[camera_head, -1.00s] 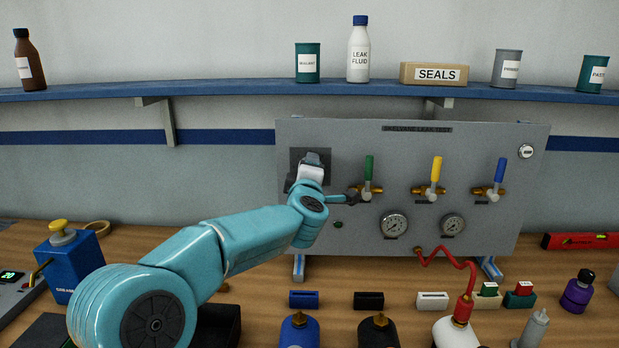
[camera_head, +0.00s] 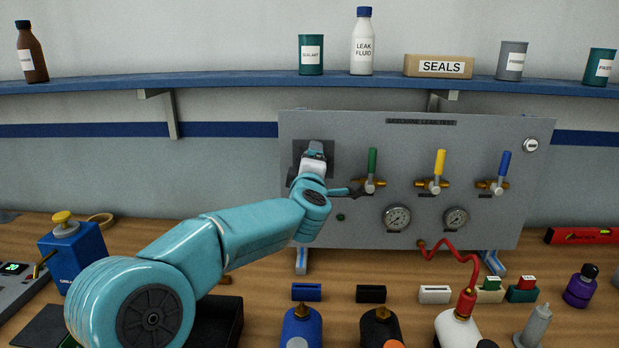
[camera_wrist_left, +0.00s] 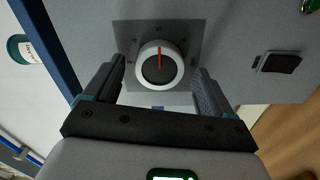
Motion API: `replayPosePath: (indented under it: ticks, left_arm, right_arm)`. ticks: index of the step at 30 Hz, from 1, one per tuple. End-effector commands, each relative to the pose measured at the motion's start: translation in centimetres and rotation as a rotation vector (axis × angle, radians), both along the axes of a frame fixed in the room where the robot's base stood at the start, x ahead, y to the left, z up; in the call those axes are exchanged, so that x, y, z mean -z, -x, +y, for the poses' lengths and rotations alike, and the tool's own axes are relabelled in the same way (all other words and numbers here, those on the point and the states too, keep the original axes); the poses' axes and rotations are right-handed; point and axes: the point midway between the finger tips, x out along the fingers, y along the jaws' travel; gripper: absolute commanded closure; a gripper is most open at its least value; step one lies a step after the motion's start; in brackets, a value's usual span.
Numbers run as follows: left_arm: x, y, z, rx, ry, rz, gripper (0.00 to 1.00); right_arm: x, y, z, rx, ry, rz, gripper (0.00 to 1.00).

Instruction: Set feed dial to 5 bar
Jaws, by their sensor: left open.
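The feed dial (camera_wrist_left: 159,66) shows in the left wrist view as a round dark face with a white rim and a red pointer toward the top of that picture. It sits on a grey square plate (camera_wrist_left: 187,28). My left gripper (camera_wrist_left: 158,70) is open, with one finger on each side of the dial; I cannot tell whether they touch it. In the head view my left gripper (camera_head: 313,152) is at the dark plate (camera_head: 327,150) on the upper left of the grey panel (camera_head: 480,135), and it hides the dial. No scale marks are readable. My right gripper is not in view.
To the right on the panel are a green-handled valve (camera_head: 372,165), a yellow-handled valve (camera_head: 438,168), a blue-handled valve (camera_head: 501,168) and two gauges (camera_head: 397,218). A red hose (camera_head: 455,250) leads to a white bottle (camera_head: 452,328). A blue shelf (camera_head: 240,82) runs above.

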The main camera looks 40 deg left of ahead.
Motion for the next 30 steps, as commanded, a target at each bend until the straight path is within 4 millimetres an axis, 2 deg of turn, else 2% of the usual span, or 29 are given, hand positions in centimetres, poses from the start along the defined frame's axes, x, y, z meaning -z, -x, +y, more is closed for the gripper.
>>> replayPosePath:
  ticks: [5, 9, 15, 18, 24, 30]
  left_arm:
    - [0.1, 3.1, -1.9, 0.003, -0.001, -0.004, 0.16]
    - [0.1, 6.4, -3.9, 0.003, 0.0, -0.004, 0.16]
    - [0.0, 10.6, -6.4, 0.002, 0.001, -0.005, 0.16]
    - [-0.1, 12.0, -7.3, 0.001, 0.001, -0.005, 0.16]
    - [-0.1, 13.4, -8.1, -0.001, 0.0, -0.004, 0.16]
    - [-0.1, 13.5, -8.1, -0.003, 0.0, -0.003, 0.16]
  right_arm:
    - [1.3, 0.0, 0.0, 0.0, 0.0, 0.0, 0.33]
    - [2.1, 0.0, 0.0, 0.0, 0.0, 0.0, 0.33]
    - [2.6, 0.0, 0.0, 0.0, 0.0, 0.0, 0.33]
    - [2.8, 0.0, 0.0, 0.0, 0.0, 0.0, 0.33]
    - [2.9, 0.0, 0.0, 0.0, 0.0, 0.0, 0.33]
    - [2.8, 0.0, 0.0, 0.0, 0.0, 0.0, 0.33]
